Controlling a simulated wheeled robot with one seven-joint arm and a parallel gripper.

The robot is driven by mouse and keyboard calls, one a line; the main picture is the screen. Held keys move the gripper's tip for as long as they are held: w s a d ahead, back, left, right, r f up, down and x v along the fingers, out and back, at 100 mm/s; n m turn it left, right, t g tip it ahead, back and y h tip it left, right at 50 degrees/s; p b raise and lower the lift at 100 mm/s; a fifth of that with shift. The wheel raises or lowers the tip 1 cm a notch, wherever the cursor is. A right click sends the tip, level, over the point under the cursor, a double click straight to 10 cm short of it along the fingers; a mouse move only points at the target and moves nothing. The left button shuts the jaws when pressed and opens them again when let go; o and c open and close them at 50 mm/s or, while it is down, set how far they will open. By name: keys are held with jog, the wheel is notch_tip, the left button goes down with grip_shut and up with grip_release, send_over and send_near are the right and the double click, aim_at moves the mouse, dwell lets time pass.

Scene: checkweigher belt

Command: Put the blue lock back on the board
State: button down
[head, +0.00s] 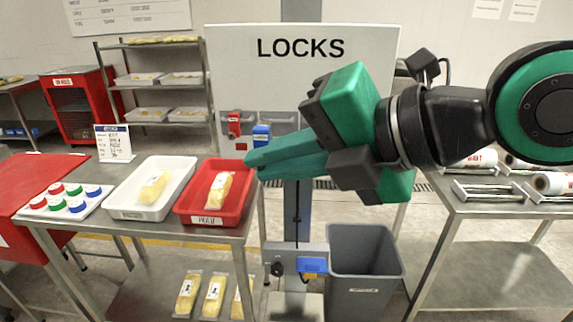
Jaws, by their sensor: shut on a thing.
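The board (301,75) is a pale panel marked LOCKS, upright at the back centre. A grey rail along its lower part carries a red lock (234,124). The blue lock (261,135) shows in front of the rail, just right of the red one. My gripper (252,162), with green fingers pointing left, is shut on the blue lock, whose body sticks up above the fingertips. The fingers hide the lock's lower part. I cannot tell whether the lock touches the rail or is apart from it.
A steel table holds a red tray (246,203), a white tray (111,202) with packs, and a board of coloured caps (68,212). A grey bin (364,285) stands below my arm. A post with a blue-fronted box (313,265) stands beside it. Another table is right.

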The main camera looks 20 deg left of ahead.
jog(key=w+a, duration=0.4)
jog(key=w, duration=1.4)
jog(key=shift+a, duration=0.2)
dwell(1.8)
jog(key=shift+w+r, duration=0.15)
jog(key=shift+w, duration=0.1)
jog(key=shift+f, duration=2.4)
jog(key=c, duration=1.7)
grip_release()
